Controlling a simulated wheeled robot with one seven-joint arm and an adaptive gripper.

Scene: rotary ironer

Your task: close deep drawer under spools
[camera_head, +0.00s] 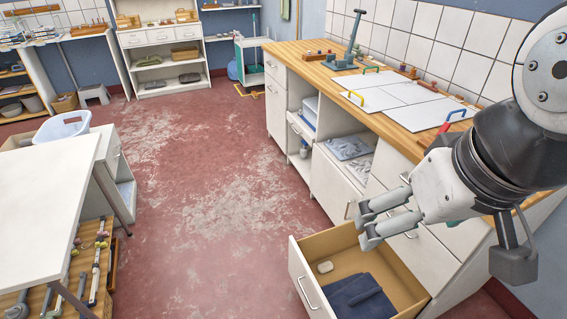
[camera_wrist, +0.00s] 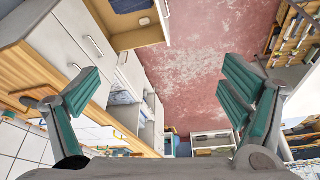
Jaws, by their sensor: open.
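The deep drawer (camera_head: 313,285) is pulled out of the white counter unit, low at the bottom of the head view. It has a white front with a bar handle (camera_head: 308,293) and a light wooden inside. Folded dark blue cloth (camera_head: 358,296) and a small pale object (camera_head: 325,267) lie in it. The open drawer also shows at the top of the wrist view (camera_wrist: 137,39). My gripper (camera_head: 368,224) is open and empty, above the drawer's back part in the picture and apart from it. Small coloured spools (camera_head: 405,71) stand along the back of the worktop.
The wooden worktop (camera_head: 300,62) carries white boards (camera_head: 385,95) with coloured handles. Closed drawers and open shelves lie below it. A white table (camera_head: 45,200) stands at left. The red floor (camera_head: 200,180) between is clear.

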